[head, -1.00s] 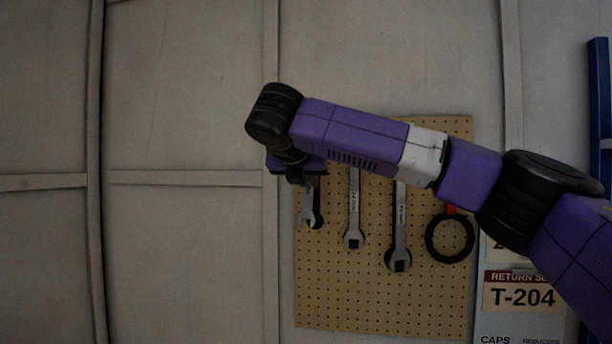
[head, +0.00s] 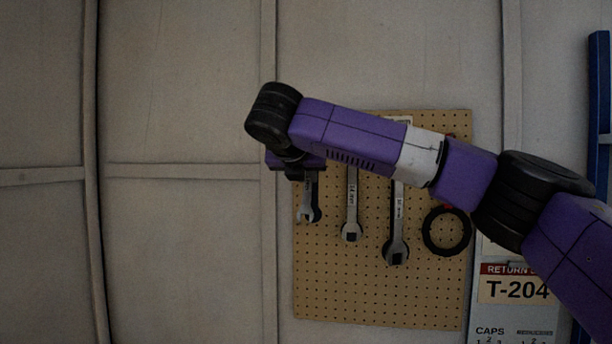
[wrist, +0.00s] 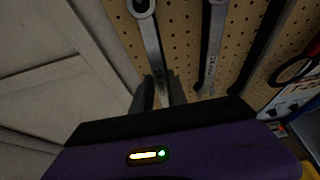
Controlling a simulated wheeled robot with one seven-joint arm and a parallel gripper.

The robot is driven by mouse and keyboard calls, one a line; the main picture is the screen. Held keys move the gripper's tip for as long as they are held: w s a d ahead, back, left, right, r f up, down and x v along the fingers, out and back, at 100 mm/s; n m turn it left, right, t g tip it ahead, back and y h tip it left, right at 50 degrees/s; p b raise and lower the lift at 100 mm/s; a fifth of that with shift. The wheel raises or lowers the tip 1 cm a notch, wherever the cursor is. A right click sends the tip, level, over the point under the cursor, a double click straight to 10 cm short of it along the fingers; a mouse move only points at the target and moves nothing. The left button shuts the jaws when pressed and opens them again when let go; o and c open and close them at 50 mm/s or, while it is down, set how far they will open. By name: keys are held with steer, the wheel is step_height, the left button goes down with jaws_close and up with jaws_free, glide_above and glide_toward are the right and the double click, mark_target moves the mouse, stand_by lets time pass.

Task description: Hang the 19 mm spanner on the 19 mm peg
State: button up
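The 19 mm spanner (head: 306,208) is the smallest and leftmost spanner, upright in front of the pegboard's left side, open jaw down. In the wrist view its ring end (wrist: 141,7) is at the top edge and its shank runs down between my fingers. In the head view my wrist hides the ring end. I cannot make out the 19 mm peg, nor whether the ring is around it.
The pegboard (head: 380,295) also carries a mid-sized spanner (head: 351,215), a larger spanner (head: 397,230) and a black ring-shaped tool (head: 446,231), right of my gripper. The wall left of the board is bare.

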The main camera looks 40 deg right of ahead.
steer(key=o, duration=0.5)
steer(key=shift+c, duration=0.2)
steer(key=b+v, duration=0.2)
steer(key=v, duration=0.6)
